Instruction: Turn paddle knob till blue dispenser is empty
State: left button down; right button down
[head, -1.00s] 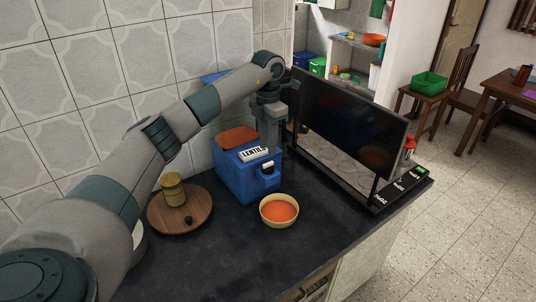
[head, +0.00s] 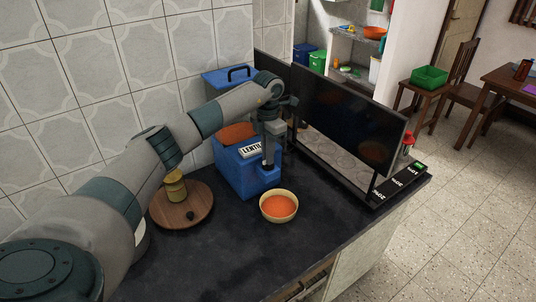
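The blue dispenser (head: 238,178) stands on the dark counter with a white label reading "LENTIL". Orange lentils (head: 236,132) show in its open top, partly behind my arm. My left gripper (head: 268,163) points down at the dispenser's front right face, where the paddle knob is. It hides the knob, and I cannot tell whether the fingers touch or grip it. A cream bowl (head: 265,213) below the front holds orange lentils. My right gripper is not in view.
A round wooden board (head: 200,212) with a yellowish jar (head: 174,190) on it is at the left. A blue panel with a dark handle (head: 230,74) is behind the dispenser. A dark glass panel (head: 345,115) stands at the right over the stove. The front counter is clear.

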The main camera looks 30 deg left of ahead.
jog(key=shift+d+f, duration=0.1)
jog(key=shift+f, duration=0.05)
pick_arm(q)
jog(key=m+b, duration=0.2)
jog(key=b, duration=0.1)
jog(key=shift+f+m, duration=0.1)
jog(key=shift+m, duration=0.2)
jog(key=m+b, duration=0.3)
jog(key=m, duration=0.1)
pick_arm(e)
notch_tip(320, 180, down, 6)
pick_arm(q)
jog(key=m+b, duration=0.4)
jog(key=m, duration=0.5)
jog(key=shift+r+m, duration=0.2)
jog(key=shift+m, duration=0.9)
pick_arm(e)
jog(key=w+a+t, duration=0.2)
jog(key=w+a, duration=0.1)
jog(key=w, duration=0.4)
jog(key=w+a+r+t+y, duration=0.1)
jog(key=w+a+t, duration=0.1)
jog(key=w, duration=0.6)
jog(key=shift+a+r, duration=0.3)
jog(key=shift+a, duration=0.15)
pick_arm(q)
jog(key=c, duration=1.9)
grip_release()
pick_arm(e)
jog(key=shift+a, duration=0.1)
